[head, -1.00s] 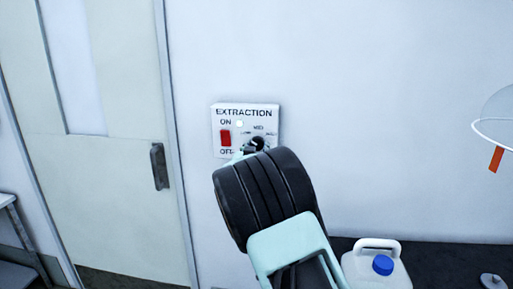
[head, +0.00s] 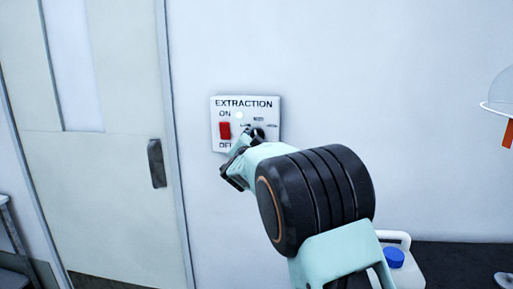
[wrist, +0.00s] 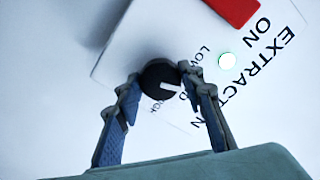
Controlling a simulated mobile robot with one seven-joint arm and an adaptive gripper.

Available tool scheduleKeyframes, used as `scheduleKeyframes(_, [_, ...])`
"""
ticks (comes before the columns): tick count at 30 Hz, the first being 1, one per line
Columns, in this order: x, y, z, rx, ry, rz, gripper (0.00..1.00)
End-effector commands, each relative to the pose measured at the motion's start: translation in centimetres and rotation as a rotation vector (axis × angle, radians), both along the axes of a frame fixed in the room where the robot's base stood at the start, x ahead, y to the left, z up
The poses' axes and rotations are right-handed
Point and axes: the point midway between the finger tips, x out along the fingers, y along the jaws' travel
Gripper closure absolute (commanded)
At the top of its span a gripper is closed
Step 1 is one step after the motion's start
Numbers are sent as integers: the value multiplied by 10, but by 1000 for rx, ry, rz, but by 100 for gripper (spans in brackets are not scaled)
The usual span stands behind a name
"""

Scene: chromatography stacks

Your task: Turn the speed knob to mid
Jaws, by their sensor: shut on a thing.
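The black round speed knob (wrist: 162,78) sits on the white EXTRACTION panel (head: 219,103), with a white pointer line on its face. My gripper (wrist: 160,77) is shut on the knob, one finger on each side. In the wrist view the pointer aims right, close to a label between LOW and HIGH that the right finger partly hides. In the head view my gripper (head: 241,163) reaches the panel's lower part, and only part of the knob (head: 258,133) shows.
A red ON/OFF switch (head: 225,130) and a lit indicator (head: 239,115) are left of the knob. A door with a dark handle (head: 156,163) stands to the left. A white jug with blue cap (head: 394,257) stands on the dark counter (head: 450,262) at lower right.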

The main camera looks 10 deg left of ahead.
Motion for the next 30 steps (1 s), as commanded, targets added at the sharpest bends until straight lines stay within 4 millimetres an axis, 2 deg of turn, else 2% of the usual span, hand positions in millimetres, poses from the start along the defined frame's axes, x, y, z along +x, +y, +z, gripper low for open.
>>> scheduleKeyframes(6, [0, -1, -2, 171, -7, -1, 89])
scheduleKeyframes(15, [0, 0, -1, 320, -9, 0, 89])
scheduleKeyframes(30, [0, 1, 1, 370, -12, 1, 89])
